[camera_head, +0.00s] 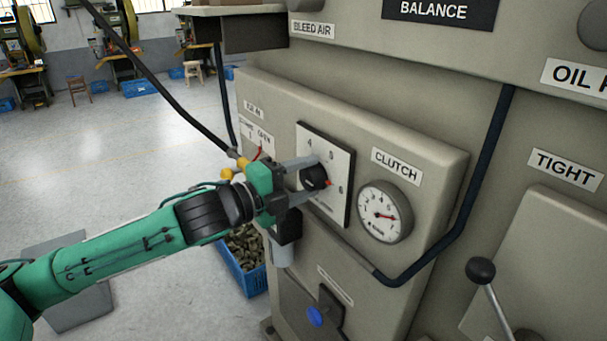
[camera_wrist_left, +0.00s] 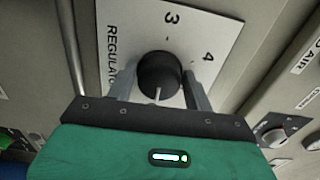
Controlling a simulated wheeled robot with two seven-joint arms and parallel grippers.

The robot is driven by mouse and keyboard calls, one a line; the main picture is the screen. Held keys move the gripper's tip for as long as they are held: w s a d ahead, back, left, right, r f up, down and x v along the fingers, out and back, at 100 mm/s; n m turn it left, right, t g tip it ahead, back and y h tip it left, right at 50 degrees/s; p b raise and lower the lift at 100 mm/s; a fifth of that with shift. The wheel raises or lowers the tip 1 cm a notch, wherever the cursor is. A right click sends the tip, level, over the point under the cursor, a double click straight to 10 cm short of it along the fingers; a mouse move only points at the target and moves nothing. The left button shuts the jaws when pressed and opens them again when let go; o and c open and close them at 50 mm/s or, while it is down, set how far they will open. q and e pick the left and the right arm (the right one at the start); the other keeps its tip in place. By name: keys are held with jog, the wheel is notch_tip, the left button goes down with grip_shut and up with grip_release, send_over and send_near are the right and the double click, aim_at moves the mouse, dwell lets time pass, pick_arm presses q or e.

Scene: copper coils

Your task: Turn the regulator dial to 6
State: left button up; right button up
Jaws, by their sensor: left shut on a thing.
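The regulator dial is a black round knob (camera_head: 313,178) on a white numbered plate (camera_head: 311,135) on the machine's front. A small red mark shows at the knob's right side, toward the 6; the fingers partly cover this area. In the left wrist view the knob (camera_wrist_left: 159,73) sits between the fingers, with a pale line on its face. The plate (camera_wrist_left: 215,42) shows 3, 4 and part of REGULATOR there. My right gripper is out of view.
A round gauge (camera_head: 384,212) is right of the plate, under the CLUTCH label (camera_head: 396,166). A dark pipe (camera_head: 465,218) bends past it. A ball-topped lever (camera_head: 481,271) is at lower right. A blue crate (camera_head: 248,281) stands below my left gripper.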

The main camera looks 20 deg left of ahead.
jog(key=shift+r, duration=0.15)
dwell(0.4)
pick_arm(q)
jog(key=o, duration=1)
jog(key=shift+c, duration=0.2)
jog(key=b+v, duration=0.9)
jog(key=v, duration=0.4)
jog(key=shift+s+a, duration=0.2)
jog(key=shift+s, duration=0.1)
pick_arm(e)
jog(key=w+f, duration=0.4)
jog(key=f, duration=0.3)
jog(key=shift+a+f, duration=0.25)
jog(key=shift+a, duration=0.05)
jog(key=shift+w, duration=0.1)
